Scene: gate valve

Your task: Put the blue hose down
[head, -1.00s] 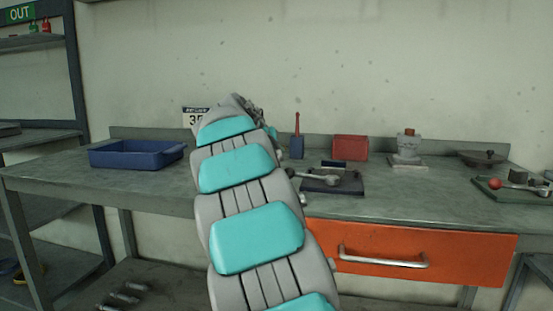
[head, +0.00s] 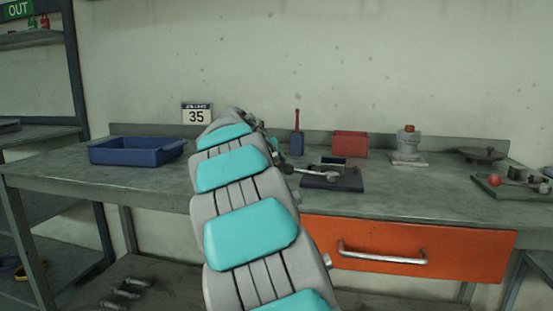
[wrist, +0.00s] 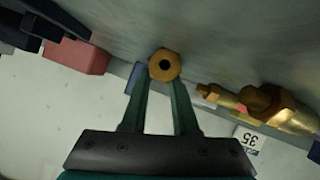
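In the wrist view my gripper (wrist: 162,84) has its two green fingers closed in on a brass hex fitting (wrist: 165,64) with a dark round hole facing the camera. The fitting sits at the fingertips and appears gripped between them. I cannot make out a blue hose in either view; any hose behind the fitting is hidden. A brass valve (wrist: 268,106) lies to the right of the fingers, apart from them, near the bench's back edge. In the head view my own arm covers the gripper and the bench area around it.
The workbench (head: 400,195) carries a blue tray (head: 137,151) at left. A red box (head: 350,144), a dark pad (head: 332,178) with a metal tool and a grey stand (head: 408,147) are to the right. A "35" sign (head: 197,114) is behind.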

